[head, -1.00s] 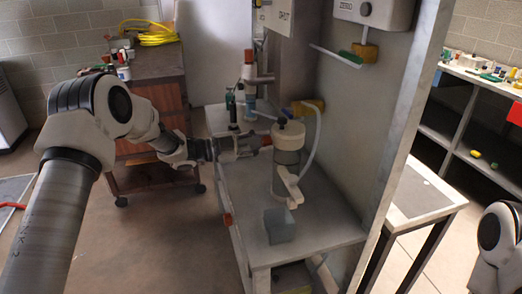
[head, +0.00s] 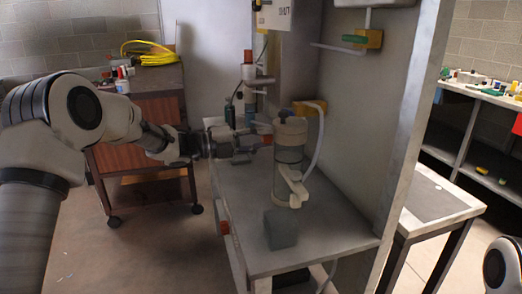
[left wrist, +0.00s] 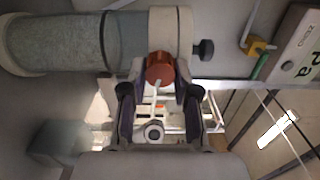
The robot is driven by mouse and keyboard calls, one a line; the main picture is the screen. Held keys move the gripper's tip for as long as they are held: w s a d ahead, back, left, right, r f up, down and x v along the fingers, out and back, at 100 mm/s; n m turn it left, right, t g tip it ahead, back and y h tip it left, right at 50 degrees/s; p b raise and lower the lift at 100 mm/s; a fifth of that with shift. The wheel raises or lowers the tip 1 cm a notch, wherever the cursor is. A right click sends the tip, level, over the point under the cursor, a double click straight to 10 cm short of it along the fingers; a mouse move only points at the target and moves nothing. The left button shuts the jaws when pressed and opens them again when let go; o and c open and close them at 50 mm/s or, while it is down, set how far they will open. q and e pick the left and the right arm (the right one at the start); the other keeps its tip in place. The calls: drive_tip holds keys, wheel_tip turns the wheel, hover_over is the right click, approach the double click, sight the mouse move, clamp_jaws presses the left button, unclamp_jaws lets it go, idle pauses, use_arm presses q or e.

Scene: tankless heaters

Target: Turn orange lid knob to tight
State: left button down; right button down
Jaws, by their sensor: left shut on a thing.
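The orange lid knob (left wrist: 160,68) sticks out from the side of the pale lid collar on a clear-bodied canister (left wrist: 60,42). In the head view the canister (head: 289,158) stands upright on the grey table, with a white spout-like part low on its front. My left gripper (left wrist: 160,76) is shut on the orange knob, one dark finger on each side of it. In the head view the left gripper (head: 254,144) reaches the canister from the left, and the knob is mostly hidden there. My right gripper is out of view.
A grey block (head: 280,229) sits on the table (head: 335,232) in front of the canister. A pale hose curves along the canister's right, near a yellow block (head: 309,107). A pipe with a red fitting (head: 248,72) stands behind my gripper. The table's front right is clear.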

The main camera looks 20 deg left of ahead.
use_arm(q)
drive_tip(key=shift+m+b, duration=0.5)
drive_tip(key=shift+m, duration=0.1)
drive_tip(key=shift+r, duration=0.1)
drive_tip(key=c, duration=0.9)
unclamp_jaws()
drive_tip(key=shift+w, duration=0.15)
drive_tip(key=shift+o, duration=0.2)
drive_tip(key=v, duration=1.2)
